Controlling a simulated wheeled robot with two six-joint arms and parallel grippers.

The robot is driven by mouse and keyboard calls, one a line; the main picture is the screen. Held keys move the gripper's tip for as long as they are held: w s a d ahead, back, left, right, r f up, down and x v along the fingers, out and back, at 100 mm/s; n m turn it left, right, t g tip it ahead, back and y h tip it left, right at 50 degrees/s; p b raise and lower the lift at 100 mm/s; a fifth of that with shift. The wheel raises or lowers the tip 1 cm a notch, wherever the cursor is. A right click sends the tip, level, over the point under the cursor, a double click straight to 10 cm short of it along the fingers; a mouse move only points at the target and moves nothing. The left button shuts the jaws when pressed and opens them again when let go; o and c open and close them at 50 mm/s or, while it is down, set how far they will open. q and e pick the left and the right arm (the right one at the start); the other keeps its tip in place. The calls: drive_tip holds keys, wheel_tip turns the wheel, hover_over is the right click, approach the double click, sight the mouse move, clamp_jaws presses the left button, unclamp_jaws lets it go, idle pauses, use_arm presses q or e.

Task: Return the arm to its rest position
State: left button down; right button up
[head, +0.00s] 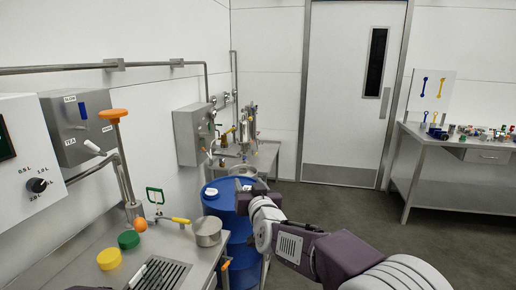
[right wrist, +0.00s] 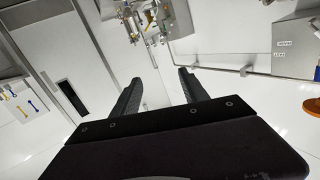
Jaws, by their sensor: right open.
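My right arm (head: 315,250) comes in from the lower right of the head view and reaches toward the blue drum. Its gripper (head: 250,192) is in front of the drum's upper right side, small and dark there. In the right wrist view the gripper (right wrist: 158,92) has its two dark fingers spread wide apart, with nothing between them but the white wall behind. The wrist view is tilted.
A workbench (head: 460,160) stands at the right. The floor (head: 345,205) between is clear.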

drive_tip(key=s+d+g+h+p, duration=0.2)
drive_tip(key=d+p, duration=0.1)
drive_tip(key=d, duration=0.6)
drive_tip(key=s+d+f+m+g+h+p, duration=0.25)
drive_tip(key=s+d+f+g, duration=0.25)
drive_tip(key=s+d+f, duration=0.4)
use_arm(q)
wheel_tip(320, 180, up, 9)
drive_tip(key=shift+p, duration=0.35)
use_arm(e)
drive_tip(key=s+d+f+g, duration=0.1)
drive_tip(key=s+f+g, duration=0.3)
drive_tip(key=s, duration=0.7)
drive_tip(key=s+d+f+g, duration=0.1)
drive_tip(key=s+f+g, duration=0.3)
drive_tip(key=s+f, duration=0.4)
drive_tip(key=s, duration=0.3)
drive_tip(key=shift+s+d+n, duration=0.15)
drive_tip(key=shift+d+n, duration=0.1)
drive_tip(key=shift+n, duration=0.1)
